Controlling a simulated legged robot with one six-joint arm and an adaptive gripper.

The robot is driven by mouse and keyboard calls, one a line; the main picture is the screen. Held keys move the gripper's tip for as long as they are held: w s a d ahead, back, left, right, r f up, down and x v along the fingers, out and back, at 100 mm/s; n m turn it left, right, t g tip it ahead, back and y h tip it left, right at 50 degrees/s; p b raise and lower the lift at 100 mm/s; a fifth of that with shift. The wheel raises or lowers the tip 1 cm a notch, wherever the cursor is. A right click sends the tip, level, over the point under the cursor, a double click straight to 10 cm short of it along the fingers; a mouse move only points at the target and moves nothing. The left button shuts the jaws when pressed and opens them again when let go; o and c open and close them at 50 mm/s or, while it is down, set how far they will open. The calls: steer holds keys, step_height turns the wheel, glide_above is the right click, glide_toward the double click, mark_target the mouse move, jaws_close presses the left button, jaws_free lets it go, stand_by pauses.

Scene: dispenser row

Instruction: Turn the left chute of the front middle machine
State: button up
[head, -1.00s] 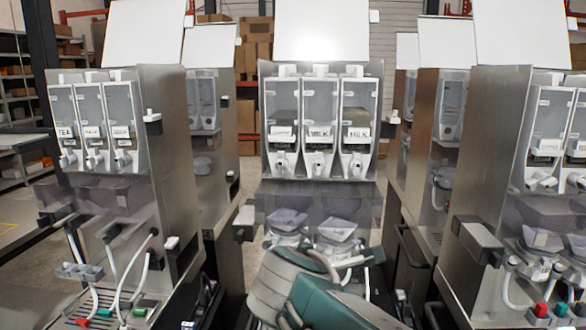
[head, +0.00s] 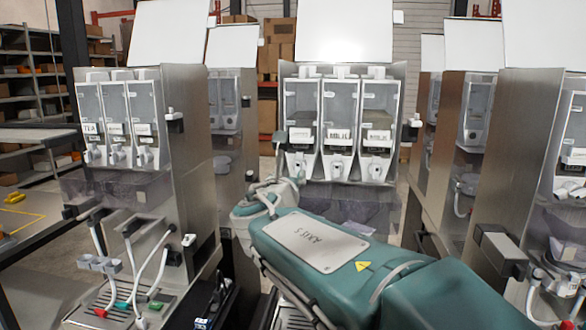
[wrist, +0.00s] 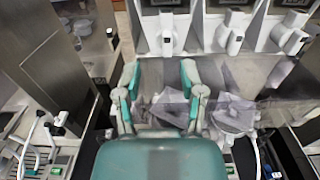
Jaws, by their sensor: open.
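The front middle machine (head: 398,150) has three clear canisters side by side, each with a white chute at its bottom. The left chute (head: 300,163) is below the left canister (head: 302,110). In the wrist view the left chute (wrist: 167,36) points down and lies ahead of my gripper, roughly in line with the gap between the fingers. My gripper (wrist: 160,75) is open and empty, with teal-and-white fingers spread apart. The fingers look short of the chute, with no contact visible. In the head view my arm covers the machine's lower front.
The middle chute (wrist: 235,38) and right chute (wrist: 292,40) sit close to the right of the left one. A see-through purple-tinted guard (head: 360,203) is below the chutes. A left machine (head: 180,150) and right machine (head: 510,170) flank the middle one.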

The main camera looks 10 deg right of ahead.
mark_target(297, 166)
steer(key=x, duration=0.2)
steer(key=d+x, duration=0.1)
steer(key=x, duration=0.2)
steer(key=shift+d, duration=0.1)
steer(key=shift+a, duration=0.35)
steer(key=shift+c, duration=0.3)
steer(key=c, duration=0.6)
steer(key=shift+d, duration=0.15)
jaws_close()
